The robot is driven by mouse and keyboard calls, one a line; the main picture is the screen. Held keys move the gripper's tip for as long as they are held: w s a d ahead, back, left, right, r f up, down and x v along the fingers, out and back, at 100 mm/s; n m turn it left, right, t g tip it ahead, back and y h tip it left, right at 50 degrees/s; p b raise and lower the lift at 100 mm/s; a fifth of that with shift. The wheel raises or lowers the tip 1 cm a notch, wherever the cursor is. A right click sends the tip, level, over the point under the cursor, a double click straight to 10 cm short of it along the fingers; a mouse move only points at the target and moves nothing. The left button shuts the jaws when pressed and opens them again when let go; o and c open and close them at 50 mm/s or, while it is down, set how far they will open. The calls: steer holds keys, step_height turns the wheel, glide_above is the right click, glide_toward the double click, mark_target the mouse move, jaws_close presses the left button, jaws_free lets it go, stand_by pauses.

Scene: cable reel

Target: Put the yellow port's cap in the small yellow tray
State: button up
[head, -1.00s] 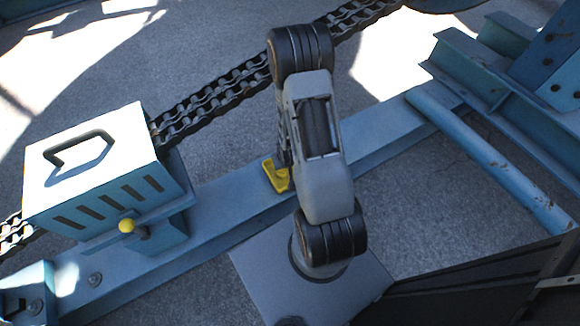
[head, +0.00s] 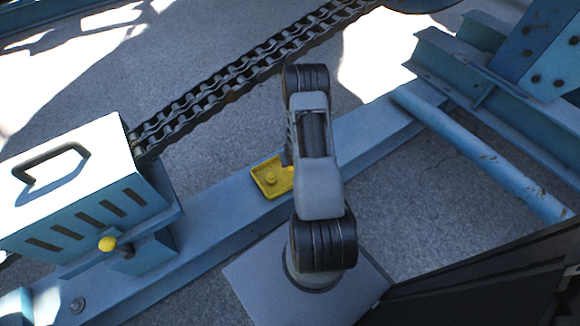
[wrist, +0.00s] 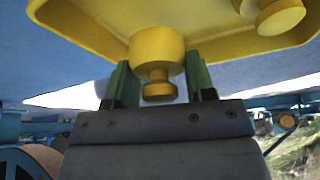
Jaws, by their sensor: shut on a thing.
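The small yellow tray (head: 262,187) lies on the blue beam, partly behind my arm in the head view. A small round yellow piece (head: 271,180) shows in it. In the wrist view the tray's rim (wrist: 85,30) fills the top, with a stepped round yellow piece (wrist: 278,14) at its upper right. My gripper (wrist: 160,72) has its green fingers shut on a yellow cap (wrist: 157,50), whose narrow knob shows between them. The cap overlaps the tray in the picture; I cannot tell whether it touches. In the head view my arm hides gripper and cap.
A blue and white box (head: 75,190) with a black handle stands on the beam (head: 215,210) at left. A yellow-balled lever (head: 107,243) sticks out of its front. A black chain (head: 225,85) runs up right from the box. A blue pipe (head: 485,160) lies at right.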

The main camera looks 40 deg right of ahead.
steer(key=shift+w+d+f, duration=0.25)
steer(key=shift+f, duration=0.3)
step_height(320, 180, down, 3)
steer(key=shift+f+b, duration=0.1)
steer(key=shift+b, duration=1)
steer(key=o, duration=1.2)
